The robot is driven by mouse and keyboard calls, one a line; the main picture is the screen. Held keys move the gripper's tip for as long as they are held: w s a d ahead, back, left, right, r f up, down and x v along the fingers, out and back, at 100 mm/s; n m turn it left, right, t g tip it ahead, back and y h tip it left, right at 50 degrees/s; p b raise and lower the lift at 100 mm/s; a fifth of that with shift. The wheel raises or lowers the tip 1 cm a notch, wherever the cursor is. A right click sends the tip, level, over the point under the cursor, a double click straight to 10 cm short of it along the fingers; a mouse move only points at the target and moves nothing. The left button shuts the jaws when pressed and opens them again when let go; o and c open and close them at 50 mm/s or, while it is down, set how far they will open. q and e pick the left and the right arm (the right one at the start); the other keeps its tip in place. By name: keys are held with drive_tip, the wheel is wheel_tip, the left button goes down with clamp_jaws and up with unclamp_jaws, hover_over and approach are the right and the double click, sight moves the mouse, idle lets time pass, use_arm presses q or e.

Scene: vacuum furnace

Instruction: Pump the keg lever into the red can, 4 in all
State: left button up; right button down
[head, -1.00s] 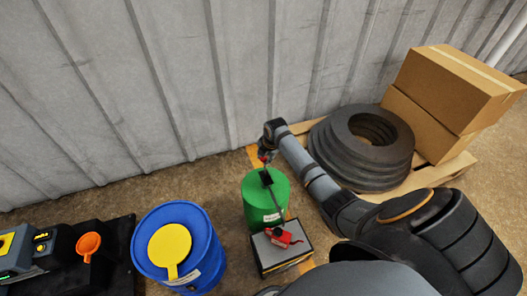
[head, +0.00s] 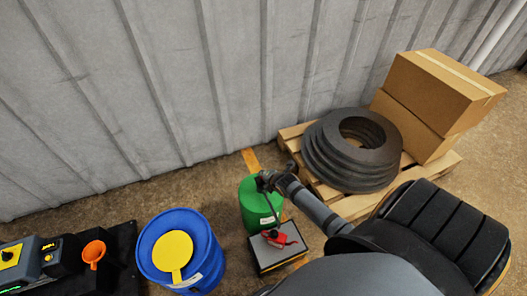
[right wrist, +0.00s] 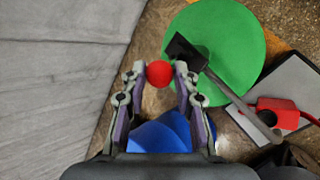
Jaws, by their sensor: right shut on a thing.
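The green keg (head: 247,203) stands near the wall, with a dark pump head on top. In the right wrist view the keg's round top (right wrist: 240,45) carries the black pump head (right wrist: 187,50) and a grey spout (right wrist: 232,98) running toward the red can (right wrist: 280,113). The can also shows in the head view (head: 282,240), on a grey-topped box (head: 268,259) in front of the keg. My right gripper (head: 264,182) is shut on the lever's red ball knob (right wrist: 159,73); its fingers sit either side of it. The lever's shaft is mostly hidden. My left gripper is out of view.
A blue drum (head: 151,257) with a yellow top piece (head: 171,250) stands left of the keg. Farther left is a dark unit with an orange funnel (head: 94,251). Black rings (head: 325,165) and cardboard boxes (head: 440,90) sit on a pallet at right. The wall is close behind.

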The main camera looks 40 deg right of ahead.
drive_tip(key=shift+s+a+f, duration=0.15)
drive_tip(key=shift+s+f, duration=0.45)
drive_tip(key=shift+s, duration=0.25)
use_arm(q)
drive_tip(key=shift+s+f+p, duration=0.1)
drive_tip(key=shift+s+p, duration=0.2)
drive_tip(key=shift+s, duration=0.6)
use_arm(e)
drive_tip(key=shift+s+f, duration=0.3)
drive_tip(key=shift+f, duration=0.05)
drive_tip(key=c, duration=1)
unclamp_jaws()
drive_tip(key=shift+w+r, duration=0.1)
drive_tip(key=shift+w, duration=0.05)
drive_tip(key=shift+w+r, duration=0.1)
drive_tip(key=shift+r, duration=0.05)
